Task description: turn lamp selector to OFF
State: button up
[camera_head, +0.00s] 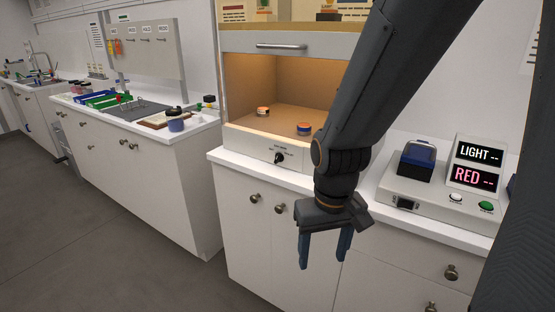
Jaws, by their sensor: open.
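The lamp selector (279,158) is a small black knob on the pale front strip under the lit cabinet. Tiny labels sit around it, too small to read, and I cannot tell which position it points to. My gripper (324,262) hangs pointing down in front of the counter, to the right of and lower than the knob. Its two blue fingers are apart with nothing between them. It does not touch the knob.
The lit cabinet (258,75) holds two small orange-banded jars (263,111) (304,129). On the right stands a device with a display (476,165) reading LIGHT and RED, beside a blue-black box (416,161). A long counter (190,135) with trays runs left. Grey floor (90,230) is clear.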

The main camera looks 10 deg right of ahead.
aim_at(279, 158)
jog(key=z, duration=2.55)
jog(key=k, duration=0.8)
jog(key=u, duration=1.25)
jog(key=i, duration=0.5)
jog(key=z, duration=0.05)
